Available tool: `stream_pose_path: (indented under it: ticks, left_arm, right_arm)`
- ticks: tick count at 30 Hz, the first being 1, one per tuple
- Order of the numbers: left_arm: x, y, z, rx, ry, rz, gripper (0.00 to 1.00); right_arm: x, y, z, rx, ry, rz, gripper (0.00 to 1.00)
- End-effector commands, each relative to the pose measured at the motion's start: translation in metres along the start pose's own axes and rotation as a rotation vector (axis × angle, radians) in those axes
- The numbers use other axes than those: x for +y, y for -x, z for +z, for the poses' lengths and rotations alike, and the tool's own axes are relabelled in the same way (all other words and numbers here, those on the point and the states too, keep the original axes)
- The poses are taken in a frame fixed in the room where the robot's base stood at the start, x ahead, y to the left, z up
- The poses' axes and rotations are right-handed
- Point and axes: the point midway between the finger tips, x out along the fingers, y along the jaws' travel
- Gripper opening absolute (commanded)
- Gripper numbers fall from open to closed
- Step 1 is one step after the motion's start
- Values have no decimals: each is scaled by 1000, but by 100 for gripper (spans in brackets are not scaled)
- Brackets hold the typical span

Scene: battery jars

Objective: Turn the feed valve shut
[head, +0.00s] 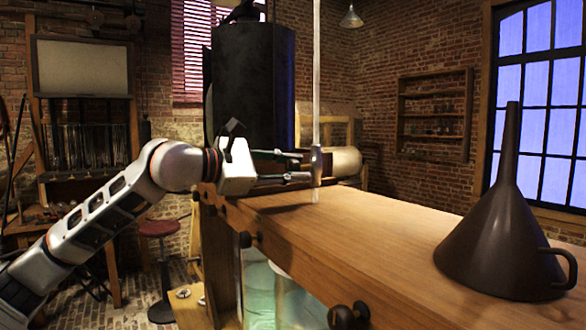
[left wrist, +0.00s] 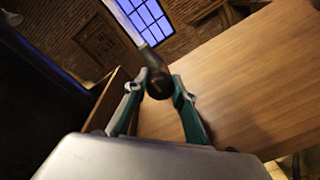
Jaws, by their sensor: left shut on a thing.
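A pale vertical pipe (head: 316,70) comes down from above to the wooden bench top. My right gripper is not in view.
A dark funnel (head: 500,240) with a side handle stands spout up on the bench (head: 350,235), to the right. Dark knobs (head: 341,316) stick out from the bench front. Glass jars (head: 295,300) stand below. A tall black cylinder (head: 252,85) rises behind my gripper. The middle bench top is clear.

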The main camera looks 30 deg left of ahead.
Motion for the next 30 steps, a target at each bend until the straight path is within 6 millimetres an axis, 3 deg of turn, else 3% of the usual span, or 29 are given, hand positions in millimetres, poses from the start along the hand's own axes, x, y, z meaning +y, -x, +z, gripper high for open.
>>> stream_pose_path:
  ticks: [10, 11, 13, 24, 30]
  left_arm:
    - [-1, 0, -1, 2, -3, -3, 4]
    - [-1, 0, -1, 2, -3, -3, 27]
    - [-1, 0, -1, 1, -3, -2, 42]
    - [0, 2, -1, 1, -2, 0, 42]
    - [0, 24, -2, 4, -3, 2, 42]
  right_arm:
    - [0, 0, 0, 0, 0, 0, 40]
    - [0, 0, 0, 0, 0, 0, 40]
    - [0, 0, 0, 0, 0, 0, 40]
    - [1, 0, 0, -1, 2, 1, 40]
    - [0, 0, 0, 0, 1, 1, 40]
